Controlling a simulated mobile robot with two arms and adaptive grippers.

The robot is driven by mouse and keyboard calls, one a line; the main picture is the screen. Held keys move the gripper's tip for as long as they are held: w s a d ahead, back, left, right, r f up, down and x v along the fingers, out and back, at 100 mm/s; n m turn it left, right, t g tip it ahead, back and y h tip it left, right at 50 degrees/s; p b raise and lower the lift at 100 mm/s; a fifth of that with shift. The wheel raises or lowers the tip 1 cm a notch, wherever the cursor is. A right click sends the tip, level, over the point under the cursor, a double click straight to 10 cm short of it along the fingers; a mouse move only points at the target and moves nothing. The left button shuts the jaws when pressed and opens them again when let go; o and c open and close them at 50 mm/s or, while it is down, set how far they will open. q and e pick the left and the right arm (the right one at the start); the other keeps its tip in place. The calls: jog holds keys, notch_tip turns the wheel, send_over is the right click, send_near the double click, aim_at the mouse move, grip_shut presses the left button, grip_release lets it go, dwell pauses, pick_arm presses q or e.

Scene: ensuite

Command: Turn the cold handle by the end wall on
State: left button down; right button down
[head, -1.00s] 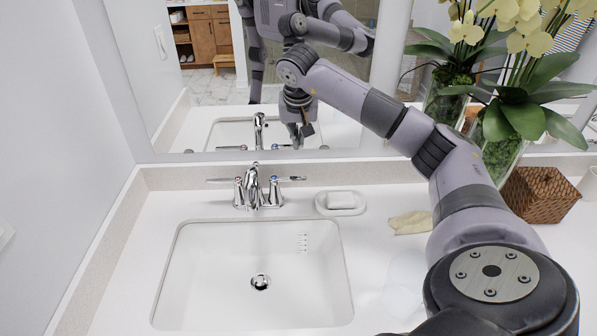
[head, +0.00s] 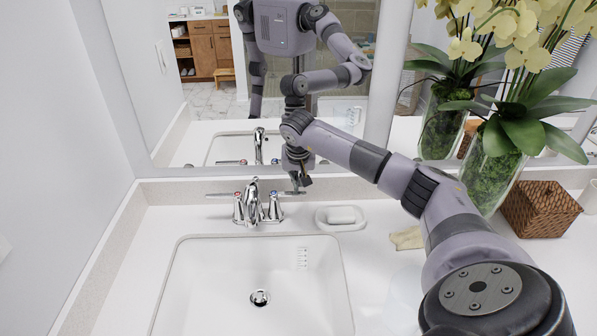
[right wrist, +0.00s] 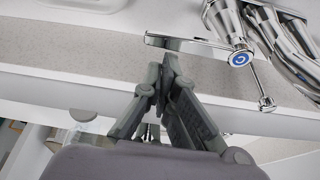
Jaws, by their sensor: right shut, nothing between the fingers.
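The chrome faucet (head: 253,203) stands behind the sink near the left wall. Its right handle (head: 273,205) has a blue mark, and its lever points right. The other handle (head: 238,207) has a red mark, and its lever points left. My right gripper (head: 297,188) is shut and empty, pointing down at the outer end of the blue-marked lever. In the right wrist view, the shut fingertips (right wrist: 167,65) are beside the blue-marked lever (right wrist: 190,46), near its free end. I cannot tell whether they touch it. My left gripper is not in view.
The sink basin (head: 255,290) is empty. Potted orchids (head: 500,165) and a woven box (head: 540,202) stand farther right. The mirror (head: 210,95) rises close behind the faucet.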

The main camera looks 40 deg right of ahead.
aim_at(302, 193)
jog(key=shift+s+a+f+m, duration=0.1)
jog(key=shift+s+a+m, duration=0.1)
jog(key=shift+s+m, duration=0.3)
dwell(0.6)
jog(key=shift+s+a+m+g+h, duration=0.15)
jog(key=shift+s+m+g+h, duration=0.1)
jog(key=shift+m, duration=0.35)
jog(key=shift+s+a+m+g+h, duration=0.15)
jog(key=shift+s+m+g, duration=0.1)
jog(key=shift+m, duration=0.35)
jog(key=shift+s+a+m+g, duration=0.3)
jog(key=shift+s+a+m, duration=0.3)
jog(key=shift+m, duration=0.6)
jog(key=shift+s+a+m, duration=0.3)
jog(key=shift+s+a, duration=0.25)
jog(key=shift+a, duration=0.3)
jog(key=shift+s+a, duration=0.1)
jog(key=shift+a, duration=0.1)
